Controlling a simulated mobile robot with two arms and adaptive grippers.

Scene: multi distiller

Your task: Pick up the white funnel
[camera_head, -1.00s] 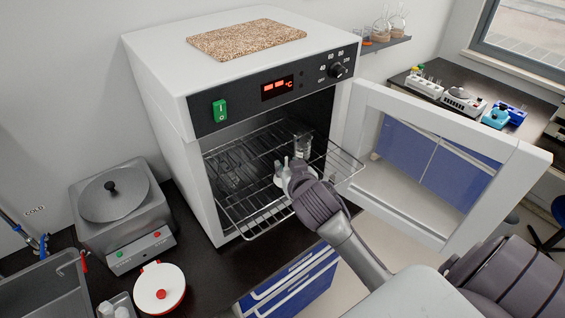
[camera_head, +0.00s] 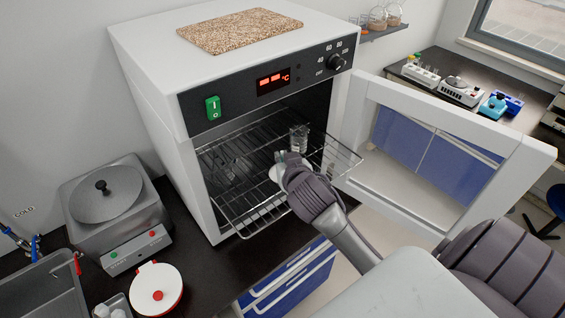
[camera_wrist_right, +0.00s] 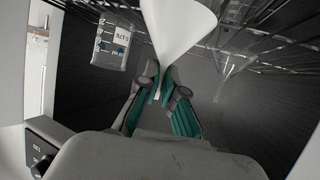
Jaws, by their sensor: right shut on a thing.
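The white funnel (camera_wrist_right: 178,28) shows large in the right wrist view, its narrow stem between the fingers. My right gripper (camera_wrist_right: 160,84) is shut on that stem. In the head view the funnel (camera_head: 278,172) is a small white shape, partly hidden by my right gripper (camera_head: 284,160), at the wire rack in the open oven. I cannot tell whether the funnel touches the rack. My left gripper is in neither view.
A glass beaker (camera_head: 299,139) stands on the wire rack (camera_head: 240,218) close behind my right gripper. The oven door (camera_head: 510,190) stands open to the right of my arm. A clear funnel-shaped glass (camera_wrist_right: 230,64) is beside the white funnel.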

